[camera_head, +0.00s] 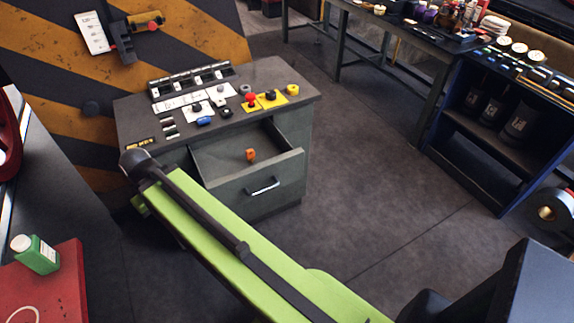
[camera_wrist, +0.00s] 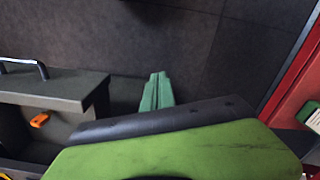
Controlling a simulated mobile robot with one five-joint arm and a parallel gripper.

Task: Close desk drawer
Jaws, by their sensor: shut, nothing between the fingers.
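The grey desk (camera_head: 270,75) stands at the back with its drawer (camera_head: 262,180) pulled well open. The drawer front carries a silver bar handle (camera_head: 263,187). An orange object (camera_head: 250,155) lies inside. In the wrist view, the drawer front (camera_wrist: 60,90), its handle (camera_wrist: 25,66) and the orange object (camera_wrist: 40,120) are at the left. My gripper (camera_wrist: 157,78) shows there as green fingers, shut and empty, to the right of the drawer front's end. It appears apart from it. In the head view, my green arm crosses in front of the desk's lower left and hides my gripper.
The desk top holds switches and buttons, with a red knob (camera_head: 250,98). A red surface (camera_head: 50,285) with a green bottle (camera_head: 36,254) is at the lower left. A dark blue shelf (camera_head: 500,120) stands right. Floor (camera_head: 365,180) right of the drawer is clear.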

